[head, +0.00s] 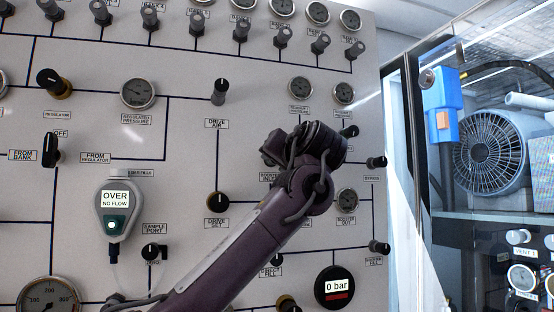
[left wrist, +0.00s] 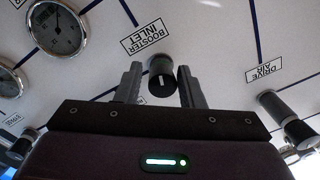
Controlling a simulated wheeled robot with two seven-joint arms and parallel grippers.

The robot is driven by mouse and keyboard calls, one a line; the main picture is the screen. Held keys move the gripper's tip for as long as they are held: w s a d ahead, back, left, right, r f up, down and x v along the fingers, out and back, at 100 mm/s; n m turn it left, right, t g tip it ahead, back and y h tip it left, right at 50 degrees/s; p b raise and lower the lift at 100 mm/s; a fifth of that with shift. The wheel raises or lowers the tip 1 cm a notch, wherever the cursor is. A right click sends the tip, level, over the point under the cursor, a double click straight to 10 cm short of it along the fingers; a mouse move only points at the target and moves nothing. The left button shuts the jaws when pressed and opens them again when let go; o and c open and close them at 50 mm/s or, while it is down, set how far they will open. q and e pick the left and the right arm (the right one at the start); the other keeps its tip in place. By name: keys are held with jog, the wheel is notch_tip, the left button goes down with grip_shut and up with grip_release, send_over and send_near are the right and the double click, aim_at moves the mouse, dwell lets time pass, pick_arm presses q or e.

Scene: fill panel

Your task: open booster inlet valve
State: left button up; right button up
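The booster inlet valve is a black knob (left wrist: 162,78) with a white pointer mark, under the BOOSTER INLET label (left wrist: 146,36) in the left wrist view. My left gripper (left wrist: 159,70) is open, with one finger on each side of the knob. A narrow gap shows on the left, and the right finger looks very close to the knob; contact cannot be told. In the head view my left arm comes up from the bottom, and its wrist and gripper (head: 286,148) hide the knob. Part of the label (head: 269,178) shows beside the arm. My right gripper is not in view.
The DRIVE AIR knob (head: 220,90) and DRIVE SET knob (head: 216,202) stand left of my gripper. A glass-fronted bay with a fan motor (head: 490,152) lies beyond the panel's right edge.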

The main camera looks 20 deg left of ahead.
pick_arm(q)
jog(key=shift+o, duration=1.1)
jog(key=shift+r, duration=0.15)
jog(key=b+v, duration=0.3)
jog(key=v, duration=0.5)
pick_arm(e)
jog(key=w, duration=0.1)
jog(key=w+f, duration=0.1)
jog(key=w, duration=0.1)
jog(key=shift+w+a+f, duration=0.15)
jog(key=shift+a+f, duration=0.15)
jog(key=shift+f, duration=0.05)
pick_arm(q)
jog(key=shift+w, duration=0.1)
